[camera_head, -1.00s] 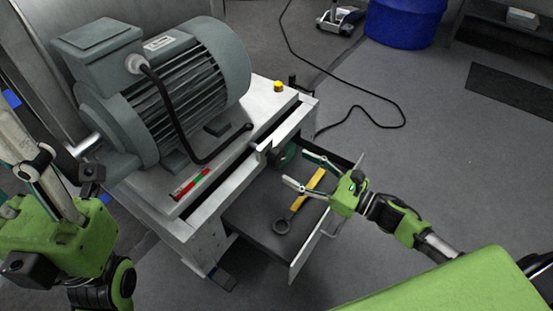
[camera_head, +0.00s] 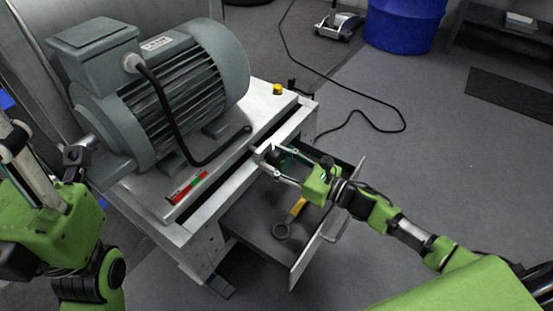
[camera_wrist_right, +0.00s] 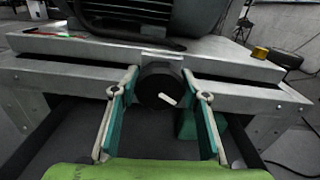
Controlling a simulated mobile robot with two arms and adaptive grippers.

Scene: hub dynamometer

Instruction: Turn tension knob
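The tension knob (camera_wrist_right: 160,84) is a dark round knob with a white mark on its face, on the front edge of the grey bench in the right wrist view. My right gripper (camera_wrist_right: 160,92) is open, with one finger on each side of the knob; whether either finger touches it I cannot tell. In the head view my right gripper (camera_head: 272,159) reaches over the open drawer to the bench edge, and the knob is hard to make out there. My left gripper's green body (camera_head: 50,228) is at the left edge; its fingertips are not clear.
A grey motor (camera_head: 160,85) with a black cable stands on the bench (camera_head: 262,97). Below, an open drawer (camera_head: 258,232) holds a yellow-handled wrench (camera_head: 283,231). A yellow button (camera_head: 277,89) sits at the bench corner.

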